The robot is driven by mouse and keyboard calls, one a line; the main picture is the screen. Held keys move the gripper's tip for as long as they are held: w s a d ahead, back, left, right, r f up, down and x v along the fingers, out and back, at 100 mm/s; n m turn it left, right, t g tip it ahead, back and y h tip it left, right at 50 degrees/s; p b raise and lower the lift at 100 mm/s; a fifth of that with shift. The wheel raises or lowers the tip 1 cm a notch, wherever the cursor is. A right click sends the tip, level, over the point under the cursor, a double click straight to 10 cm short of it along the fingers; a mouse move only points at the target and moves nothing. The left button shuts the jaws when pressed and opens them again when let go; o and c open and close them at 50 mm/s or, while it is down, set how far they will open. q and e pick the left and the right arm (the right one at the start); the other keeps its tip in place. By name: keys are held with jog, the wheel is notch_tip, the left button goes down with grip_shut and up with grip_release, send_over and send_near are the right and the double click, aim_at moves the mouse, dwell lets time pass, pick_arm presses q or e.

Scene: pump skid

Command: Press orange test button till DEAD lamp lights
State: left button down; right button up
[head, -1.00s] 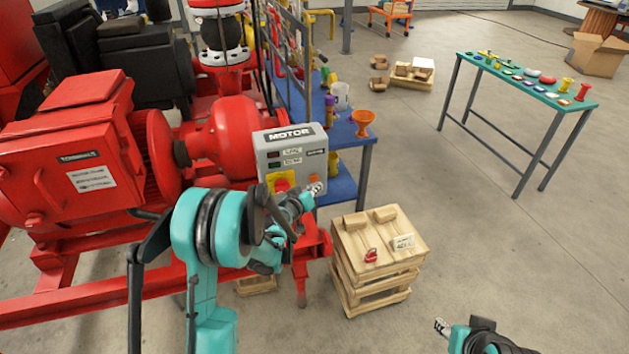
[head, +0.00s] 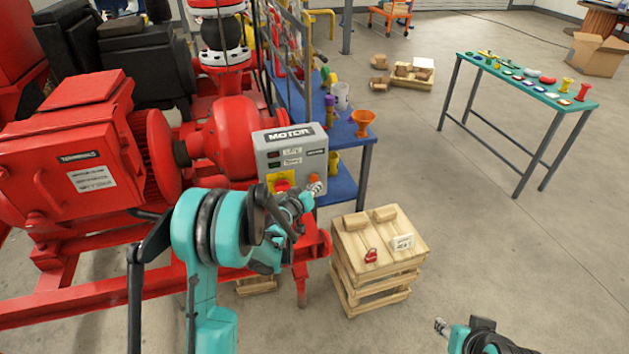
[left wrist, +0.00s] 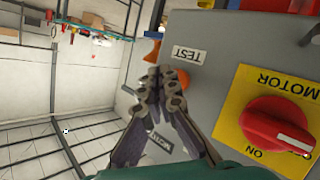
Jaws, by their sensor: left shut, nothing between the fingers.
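The grey motor control box (head: 290,150) stands beside the red motor, with two small lamps (head: 273,158) on its face. Their labels are too blurred to read, and I cannot tell whether either lamp is lit. My left gripper (head: 314,187) is shut and empty at the lower right of the box face. In the left wrist view its closed fingertips (left wrist: 166,76) are at the orange test button (left wrist: 152,78), beside the TEST label (left wrist: 187,55). They hide part of the button; I cannot tell whether they touch or press it. My right gripper (head: 441,326) is low in the head view, away from the box.
A red rotary switch (left wrist: 276,125) on a yellow plate sits beside the test button. A wooden crate (head: 375,250) with a red padlock stands right of the box. A blue bench (head: 345,185) is behind it. The floor at right is clear up to a green-topped table (head: 530,80).

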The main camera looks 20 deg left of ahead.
pick_arm(q)
jog(key=shift+w+a, duration=0.1)
dwell(0.3)
jog(key=shift+w+a, duration=0.2)
jog(key=shift+w, duration=0.05)
jog(key=shift+w+a, duration=0.25)
jog(key=shift+w, duration=0.15)
dwell(0.7)
jog(key=shift+s, duration=0.1)
jog(key=shift+s+d+b, duration=0.45)
jog(key=shift+s+d, duration=0.1)
jog(key=shift+s, duration=0.1)
jog(key=shift+s, duration=0.1)
jog(key=s+d, duration=0.1)
jog(key=s, duration=0.1)
jog(key=s+d+b, duration=0.1)
jog(key=s, duration=0.1)
jog(key=shift+d, duration=0.4)
dwell(0.7)
